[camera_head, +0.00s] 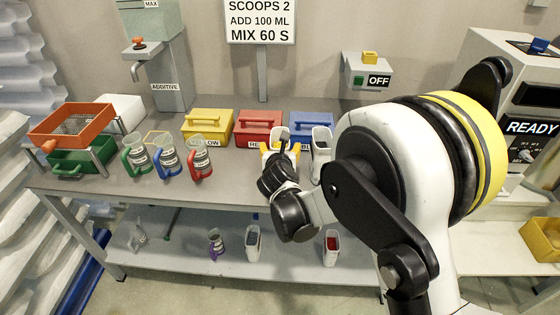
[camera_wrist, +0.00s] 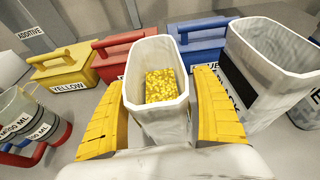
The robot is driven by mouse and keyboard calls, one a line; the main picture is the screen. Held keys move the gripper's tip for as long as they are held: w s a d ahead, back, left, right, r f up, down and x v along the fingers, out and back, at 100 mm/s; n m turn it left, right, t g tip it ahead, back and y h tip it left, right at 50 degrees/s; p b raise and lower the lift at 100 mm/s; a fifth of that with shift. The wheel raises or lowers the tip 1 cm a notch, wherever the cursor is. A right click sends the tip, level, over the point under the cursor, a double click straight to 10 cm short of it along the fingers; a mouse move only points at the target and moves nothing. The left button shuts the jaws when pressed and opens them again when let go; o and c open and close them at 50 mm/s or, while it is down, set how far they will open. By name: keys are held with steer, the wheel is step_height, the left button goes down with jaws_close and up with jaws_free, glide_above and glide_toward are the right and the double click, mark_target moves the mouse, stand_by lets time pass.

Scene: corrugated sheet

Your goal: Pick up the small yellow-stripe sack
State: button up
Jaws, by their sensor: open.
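A small white open-topped sack (camera_wrist: 157,120) with yellow granules inside stands upright in the middle of the wrist view. Its stripe is not visible, so I cannot confirm its colour. My gripper (camera_wrist: 161,85) is open, with one yellow finger on each side of this sack. I cannot tell whether the fingers touch it. In the head view the sack (camera_head: 280,133) stands on the bench, partly hidden by my gripper (camera_head: 281,148). A second, larger-looking white sack with a dark stripe (camera_wrist: 262,75) stands close on the right, also in the head view (camera_head: 321,143).
Yellow (camera_head: 207,125), red (camera_head: 259,127) and blue (camera_head: 311,123) boxes stand behind the sacks. Three handled jugs (camera_head: 168,158) stand to the left. More sacks stand on the lower shelf (camera_head: 290,265). The bench front (camera_head: 235,187) is clear.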

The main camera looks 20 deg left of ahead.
steer(key=c, duration=1.5)
steer(key=shift+r, duration=0.1)
steer(key=shift+r, duration=0.1)
steer(key=shift+r+p, duration=2.15)
steer(key=shift+r, duration=2.7)
